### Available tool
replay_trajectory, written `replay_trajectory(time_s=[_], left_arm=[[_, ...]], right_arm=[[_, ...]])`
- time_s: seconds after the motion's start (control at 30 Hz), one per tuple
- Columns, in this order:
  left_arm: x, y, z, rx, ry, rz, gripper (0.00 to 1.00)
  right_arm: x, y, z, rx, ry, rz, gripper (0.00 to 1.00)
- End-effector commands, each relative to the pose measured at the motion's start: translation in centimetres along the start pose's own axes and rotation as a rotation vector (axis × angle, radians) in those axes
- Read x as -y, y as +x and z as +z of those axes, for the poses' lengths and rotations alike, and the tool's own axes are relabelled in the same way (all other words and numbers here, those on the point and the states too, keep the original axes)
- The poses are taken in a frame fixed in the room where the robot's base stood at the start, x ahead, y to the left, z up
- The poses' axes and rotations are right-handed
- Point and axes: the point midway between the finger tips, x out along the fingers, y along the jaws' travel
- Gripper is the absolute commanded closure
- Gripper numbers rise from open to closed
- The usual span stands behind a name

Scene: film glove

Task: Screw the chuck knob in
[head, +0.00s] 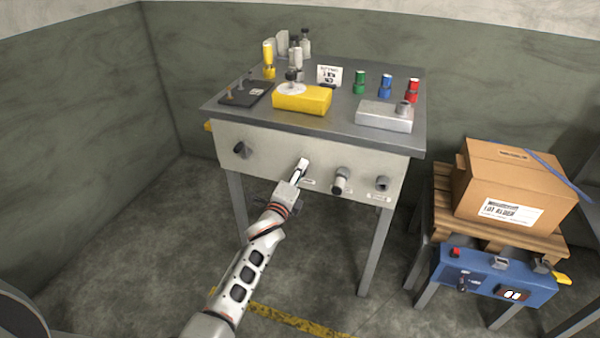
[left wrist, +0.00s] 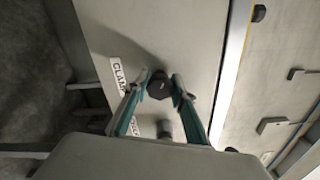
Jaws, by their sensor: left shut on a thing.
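My left gripper (head: 302,163) reaches the light front panel of the workbench (head: 225,142). In the left wrist view its two teal-edged fingers (left wrist: 160,83) are shut on a dark, faceted knob (left wrist: 159,85) at the panel. In the head view the fingers largely hide this knob. A white label beside it (left wrist: 118,70) seems to begin "CLAM"; a finger covers part of the lettering. I cannot read a chuck label. Another dark knob (left wrist: 164,128) shows between the fingers, nearer the palm. My right gripper is not in view.
A yellow block (head: 302,98) and a silver box (head: 385,116) sit on the bench top. A cardboard box (head: 515,185) stands on a pallet at right.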

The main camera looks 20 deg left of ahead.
Motion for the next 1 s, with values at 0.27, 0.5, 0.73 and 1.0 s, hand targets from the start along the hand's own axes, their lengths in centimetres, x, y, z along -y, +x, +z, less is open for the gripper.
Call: replay_trajectory(time_s=[0.27,0.5,0.73,1.0], left_arm=[[-0.7,-0.3,-0.4,-0.005,0.004,0.011,0.97],[-0.6,-0.2,-0.3,-0.004,0.003,0.009,0.58],[-0.3,-0.1,-0.1,-0.002,0.003,0.004,0.58],[-0.3,-1.8,-0.1,-0.002,0.005,0.004,0.58]], right_arm=[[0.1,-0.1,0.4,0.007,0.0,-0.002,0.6],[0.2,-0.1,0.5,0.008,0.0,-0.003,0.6],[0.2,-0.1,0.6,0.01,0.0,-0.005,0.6],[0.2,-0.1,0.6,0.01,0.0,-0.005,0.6]])
